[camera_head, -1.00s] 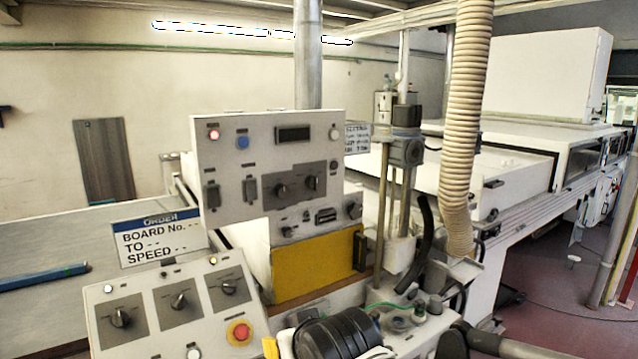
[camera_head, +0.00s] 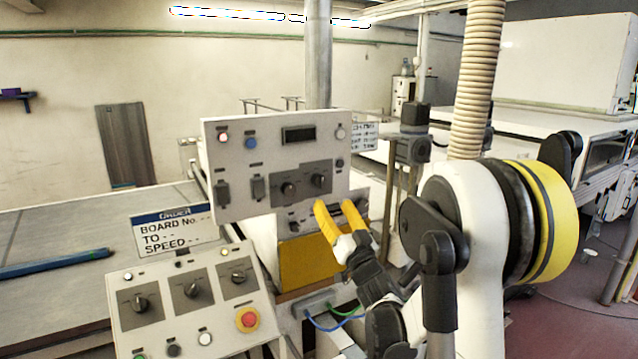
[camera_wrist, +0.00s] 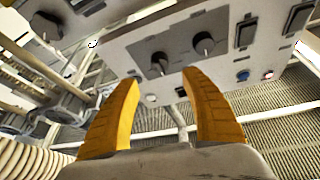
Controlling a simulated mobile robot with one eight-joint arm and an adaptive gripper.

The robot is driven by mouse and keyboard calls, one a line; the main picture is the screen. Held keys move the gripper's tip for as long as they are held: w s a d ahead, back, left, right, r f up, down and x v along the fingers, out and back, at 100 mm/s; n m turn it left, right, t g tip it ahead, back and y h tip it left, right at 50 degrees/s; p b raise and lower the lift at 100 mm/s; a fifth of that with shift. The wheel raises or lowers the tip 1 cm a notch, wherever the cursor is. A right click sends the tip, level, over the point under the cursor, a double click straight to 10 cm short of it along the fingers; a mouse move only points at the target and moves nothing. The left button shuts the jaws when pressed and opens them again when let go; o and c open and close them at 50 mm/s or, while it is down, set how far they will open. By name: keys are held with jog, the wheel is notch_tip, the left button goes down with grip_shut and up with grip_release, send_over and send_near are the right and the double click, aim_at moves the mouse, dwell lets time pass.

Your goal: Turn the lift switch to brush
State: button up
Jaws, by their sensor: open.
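The upright panel (camera_head: 225,165) carries two black rotary knobs, a left one (camera_head: 288,188) and a right one (camera_head: 318,180), on a dark plate. Both knobs also show in the wrist view, where the panel appears upside down. The sloped console (camera_head: 215,325) at lower left carries three more rotary knobs, left (camera_head: 140,303), middle (camera_head: 191,289) and right (camera_head: 238,277). Switch labels are too small to read, so I cannot tell which is the lift switch. My gripper (camera_head: 337,207) is open and empty, its yellow fingers just below the upright panel's right part, apart from the knobs.
A red emergency button (camera_head: 248,319) sits on the sloped console. An order sign (camera_head: 172,230) stands beside the upright panel. A ribbed hose (camera_head: 475,85) hangs behind my arm. A vertical post with a grey block (camera_head: 413,148) stands right of the panel.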

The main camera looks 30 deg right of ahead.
aim_at(322, 186)
jog(key=x, duration=0.9)
jog(key=shift+w, duration=0.1)
grip_shut()
